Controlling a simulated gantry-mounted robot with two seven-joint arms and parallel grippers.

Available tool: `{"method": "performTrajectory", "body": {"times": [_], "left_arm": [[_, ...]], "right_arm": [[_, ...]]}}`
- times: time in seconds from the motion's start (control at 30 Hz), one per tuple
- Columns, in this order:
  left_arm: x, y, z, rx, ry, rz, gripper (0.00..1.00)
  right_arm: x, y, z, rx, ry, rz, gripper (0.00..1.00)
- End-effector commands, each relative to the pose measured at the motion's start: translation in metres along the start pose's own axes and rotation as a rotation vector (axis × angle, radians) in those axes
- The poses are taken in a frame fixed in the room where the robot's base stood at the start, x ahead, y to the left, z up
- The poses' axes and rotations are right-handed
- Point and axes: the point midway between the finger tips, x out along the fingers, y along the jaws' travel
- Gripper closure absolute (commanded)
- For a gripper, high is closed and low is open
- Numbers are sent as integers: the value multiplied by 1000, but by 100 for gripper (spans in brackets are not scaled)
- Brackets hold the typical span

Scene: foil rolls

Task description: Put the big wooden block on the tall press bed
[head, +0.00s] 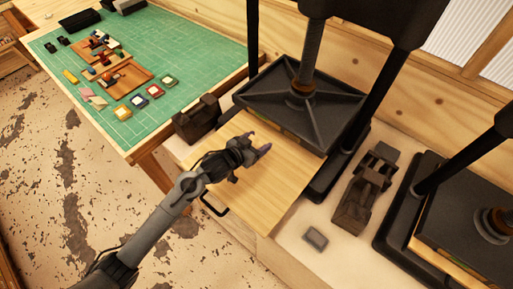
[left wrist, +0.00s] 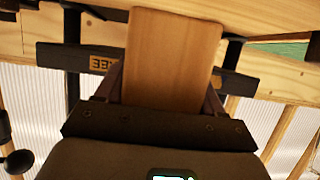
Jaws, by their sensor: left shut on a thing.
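My left gripper (head: 259,146) is over the pale wooden bed board (head: 275,200) of the tall press (head: 300,95), in front of its black plate. In the left wrist view a plain wooden block (left wrist: 174,55) stands out between the two dark fingers of the left gripper (left wrist: 165,85), which is shut on it. In the head view the block is hard to tell from the pale board, so its height above the board cannot be told. My right gripper is not in view.
A second press (head: 470,215) stands at the right. A dark tool (head: 365,190) and a small grey block (head: 315,239) lie between the presses. A dark box-like object (head: 197,119) is left of the board. A green mat (head: 190,65) carries several small items.

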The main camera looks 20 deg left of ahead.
Motion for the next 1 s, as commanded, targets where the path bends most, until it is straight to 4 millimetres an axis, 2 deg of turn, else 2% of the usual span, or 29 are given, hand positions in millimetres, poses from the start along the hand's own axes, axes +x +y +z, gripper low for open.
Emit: {"method": "performTrajectory", "body": {"times": [0.17,0.43,0.87,0.9,1.0], "left_arm": [[3,-1,8,-2,-2,0,70],[14,-1,36,-2,-1,-1,70],[16,-1,42,-1,0,-1,70],[16,-1,41,0,0,-1,28],[16,-1,41,0,-1,-1,12]], "right_arm": [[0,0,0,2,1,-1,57],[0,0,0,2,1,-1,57],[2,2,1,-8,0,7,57],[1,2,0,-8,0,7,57],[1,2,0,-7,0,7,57]]}}
